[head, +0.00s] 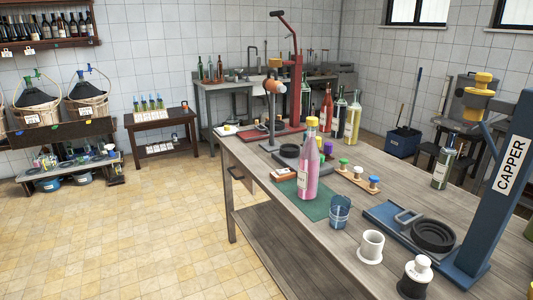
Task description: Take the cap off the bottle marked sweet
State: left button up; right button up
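A bottle with pink contents (307,170) stands upright on a green mat (318,206) on the long wooden bench. A yellow-orange cap (312,121) sits on its top. Its small white label is too small to read. Several other bottles stand farther back on the bench, among them a red one (327,108) and a yellowish one (353,118). A dark green bottle (441,168) stands at the right near the capper. I cannot tell which bottle is marked sweet. Neither of my grippers is in view.
A blue capper (490,200) stands at the right of the bench and a red press (296,85) at its far end. The tiled floor (150,230) at left is clear.

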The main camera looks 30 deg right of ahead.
aim_at(309, 155)
jog(key=i+j+u, duration=0.25)
jog(key=i, duration=0.9)
jog(key=i+l+u, duration=0.25)
jog(key=i, duration=0.9)
jog(key=i+z, duration=0.1)
jog(key=z, duration=0.7)
jog(key=i+j+z, duration=0.15)
jog(key=z, duration=0.3)
jog(key=j+z, duration=0.1)
jog(key=z, duration=0.3)
jog(key=i+j+z, duration=0.1)
jog(key=z, duration=0.3)
